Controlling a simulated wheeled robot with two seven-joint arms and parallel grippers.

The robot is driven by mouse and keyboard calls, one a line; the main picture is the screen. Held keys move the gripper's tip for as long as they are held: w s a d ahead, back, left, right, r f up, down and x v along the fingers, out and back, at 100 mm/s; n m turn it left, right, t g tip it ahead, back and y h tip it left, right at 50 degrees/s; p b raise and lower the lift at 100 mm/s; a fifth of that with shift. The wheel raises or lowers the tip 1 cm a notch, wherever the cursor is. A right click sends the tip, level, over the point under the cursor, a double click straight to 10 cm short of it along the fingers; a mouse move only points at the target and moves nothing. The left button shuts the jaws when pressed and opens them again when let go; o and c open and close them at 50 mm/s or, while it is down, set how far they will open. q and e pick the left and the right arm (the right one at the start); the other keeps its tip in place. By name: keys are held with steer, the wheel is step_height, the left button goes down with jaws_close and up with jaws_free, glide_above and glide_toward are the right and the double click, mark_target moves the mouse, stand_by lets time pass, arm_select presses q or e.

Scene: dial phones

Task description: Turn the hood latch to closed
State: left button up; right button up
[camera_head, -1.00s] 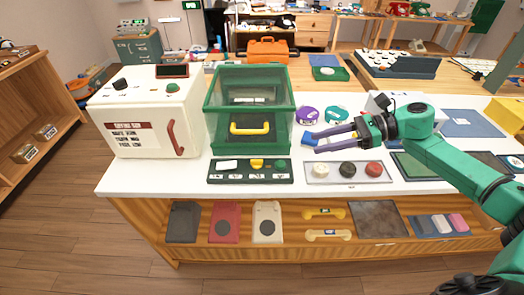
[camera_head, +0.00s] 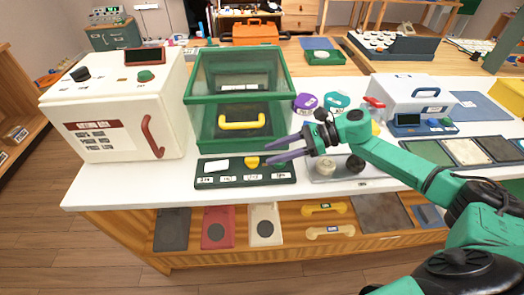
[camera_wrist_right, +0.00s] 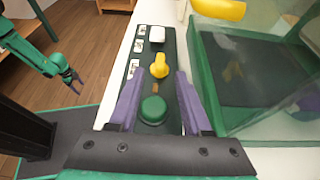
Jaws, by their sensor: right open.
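The hood (camera_head: 240,137) is a green-framed clear box with a yellow handle (camera_head: 242,122). A dark control strip (camera_head: 230,180) lies before it, with a white plate, a yellow latch knob (camera_head: 252,162) and a green button. My right gripper (camera_head: 266,153) is open and empty at the strip's right part. In the right wrist view, its purple fingers (camera_wrist_right: 158,80) straddle the strip, with the green button (camera_wrist_right: 153,109) between them and the yellow latch (camera_wrist_right: 159,66) just ahead near the tips, apparently ungripped. My left gripper (camera_wrist_right: 72,80) is far off at left; its jaws are too small to read.
A white cabinet (camera_head: 110,105) with a red handle stands left of the hood. A tray (camera_head: 345,175) with round knobs lies right of the strip, under my right arm. A white case (camera_head: 412,98) stands farther right. Purple and teal round items sit behind.

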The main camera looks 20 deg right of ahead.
mark_target(258, 158)
steer(key=x, duration=0.4)
steer(key=shift+p, duration=0.3)
steer(key=shift+c, duration=0.3)
jaws_close()
